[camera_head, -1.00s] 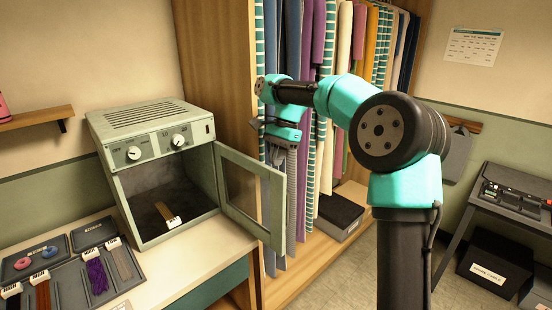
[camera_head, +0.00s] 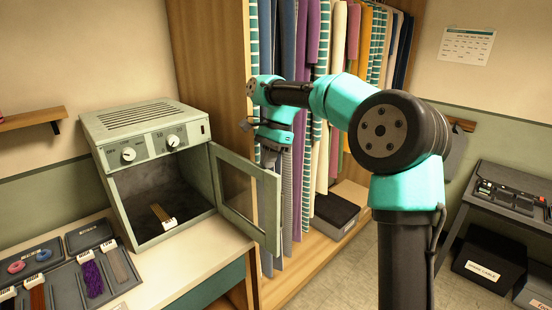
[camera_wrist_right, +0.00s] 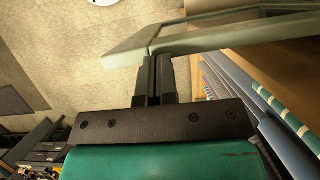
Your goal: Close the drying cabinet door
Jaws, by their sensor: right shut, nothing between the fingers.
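The pale green drying cabinet (camera_head: 160,143) stands on the counter at the left. Its windowed door (camera_head: 270,205) is hinged on the cabinet's right side and stands wide open. A small bundle with a white label (camera_head: 166,222) lies inside on the cabinet floor. My right gripper (camera_head: 269,158) is by the outer face of the door, its tips partly hidden behind the door's top. In the right wrist view the shut, empty fingers (camera_wrist_right: 153,78) reach the door's edge (camera_wrist_right: 185,42); I cannot tell whether they touch. My left gripper is not in view.
A wooden rack (camera_head: 215,70) of hanging cloths stands right behind the door and gripper. A dark box (camera_head: 336,212) sits on its base. A side table (camera_head: 515,200) stands at the far right.

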